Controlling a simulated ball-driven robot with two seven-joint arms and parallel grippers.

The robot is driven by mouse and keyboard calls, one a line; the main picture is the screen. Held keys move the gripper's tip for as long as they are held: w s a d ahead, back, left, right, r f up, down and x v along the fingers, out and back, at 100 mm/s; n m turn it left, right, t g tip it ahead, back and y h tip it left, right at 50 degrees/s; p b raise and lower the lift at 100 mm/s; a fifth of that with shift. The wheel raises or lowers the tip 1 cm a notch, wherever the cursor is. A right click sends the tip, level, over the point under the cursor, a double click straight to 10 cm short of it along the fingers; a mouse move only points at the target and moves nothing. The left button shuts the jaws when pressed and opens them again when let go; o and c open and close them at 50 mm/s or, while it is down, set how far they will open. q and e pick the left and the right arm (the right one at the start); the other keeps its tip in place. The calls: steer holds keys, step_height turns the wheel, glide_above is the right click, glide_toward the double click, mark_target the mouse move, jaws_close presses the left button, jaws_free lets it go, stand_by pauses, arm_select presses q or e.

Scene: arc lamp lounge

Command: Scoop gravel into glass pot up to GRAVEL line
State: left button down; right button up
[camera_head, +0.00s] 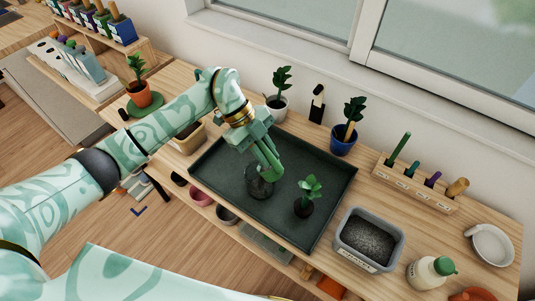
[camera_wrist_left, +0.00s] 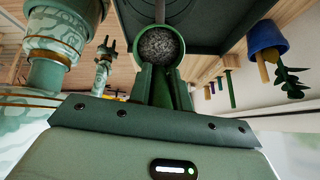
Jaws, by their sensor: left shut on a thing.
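The glass pot (camera_head: 258,186) stands on the dark green tray (camera_head: 225,205), dark and see-through; its GRAVEL line and fill level cannot be read. My left gripper (camera_head: 268,160) is right above the pot in the head view. It is shut on a round green scoop (camera_wrist_left: 158,63), whose bowl holds grey gravel (camera_wrist_left: 157,43) in the left wrist view. A grey tub (camera_head: 343,240) of dark gravel (camera_head: 369,239) stands right of the tray. My right gripper (camera_wrist_left: 104,52) shows small in the left wrist view.
A small plant (camera_head: 308,190) with a dark root ball stands on the tray near the pot. A blue pot (camera_head: 343,142), tool rack (camera_head: 415,187), white dish (camera_head: 490,244) and green-capped bottle (camera_head: 430,272) stand around. The tray's front left is clear.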

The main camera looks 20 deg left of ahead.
arm_select(q)
steer(key=shift+w+a+f+g+h+b, duration=0.15)
steer(key=shift+a+h+b, duration=0.15)
steer(key=shift+h+b, duration=0.15)
steer(key=shift+w+a+f+g+h+b, duration=0.15)
steer(key=shift+a+h+b, duration=0.2)
steer(key=shift+h, duration=0.2)
steer(key=shift+w+a+f+g+h+b, duration=0.1)
steer(key=shift+a+g+h+b, duration=0.35)
steer(key=shift+h+b, duration=0.75)
steer(key=r+y+p, duration=0.1)
steer(key=p, duration=0.2)
steer(key=t+y+p, duration=0.1)
steer(key=y+p, duration=0.1)
steer(key=p, duration=0.1)
steer(key=shift+r+p, duration=0.4)
steer(key=shift+f+t+y+p, duration=0.15)
steer(key=shift+t+y+p, duration=0.1)
steer(key=shift+y+p, duration=0.25)
